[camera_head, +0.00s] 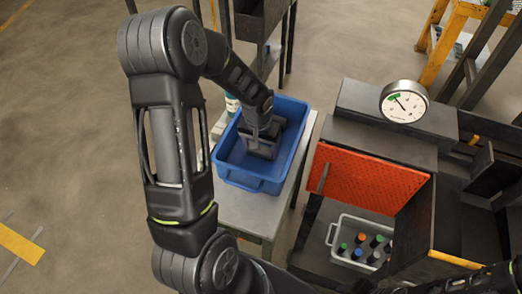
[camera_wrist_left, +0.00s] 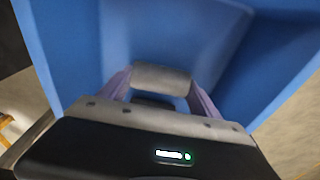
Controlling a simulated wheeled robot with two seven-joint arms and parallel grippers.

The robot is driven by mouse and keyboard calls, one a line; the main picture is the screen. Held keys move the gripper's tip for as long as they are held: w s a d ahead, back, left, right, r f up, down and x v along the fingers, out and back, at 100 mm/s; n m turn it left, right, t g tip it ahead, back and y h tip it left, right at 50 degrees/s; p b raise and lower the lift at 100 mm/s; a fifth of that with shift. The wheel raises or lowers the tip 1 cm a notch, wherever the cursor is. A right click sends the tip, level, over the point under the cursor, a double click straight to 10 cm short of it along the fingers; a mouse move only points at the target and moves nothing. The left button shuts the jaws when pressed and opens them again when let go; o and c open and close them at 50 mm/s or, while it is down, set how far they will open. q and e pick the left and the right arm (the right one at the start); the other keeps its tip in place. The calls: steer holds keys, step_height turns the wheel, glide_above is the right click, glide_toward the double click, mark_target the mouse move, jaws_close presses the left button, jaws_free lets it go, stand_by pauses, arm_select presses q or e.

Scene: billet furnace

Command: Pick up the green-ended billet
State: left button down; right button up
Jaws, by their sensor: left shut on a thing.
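My left gripper (camera_head: 262,147) is down inside a blue bin (camera_head: 232,175) on a side table. In the left wrist view, the gripper (camera_wrist_left: 160,88) is shut on a plain grey metal cylinder (camera_wrist_left: 162,77), which looks like a billet. It lies crosswise between the fingers, with blue bin walls (camera_wrist_left: 60,45) around it. No coloured end shows on it, so I cannot tell its colour mark. In the head view the gripper and arm hide it.
A grey crate (camera_head: 334,238) with several green-, orange- and blue-topped pieces stands low at the right. Above it are an orange perforated panel (camera_head: 370,182) and a round dial gauge (camera_head: 404,101). A bottle (camera_head: 232,103) stands behind the bin. Floor at left is clear.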

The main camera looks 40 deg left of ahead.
mark_target(262, 148)
arm_select(q)
steer(key=shift+r, duration=0.1)
step_height(262, 148, up, 10)
steer(key=shift+f+b, duration=0.1)
steer(key=shift+b, duration=0.55)
steer(key=shift+d, duration=0.1)
stand_by(1.4)
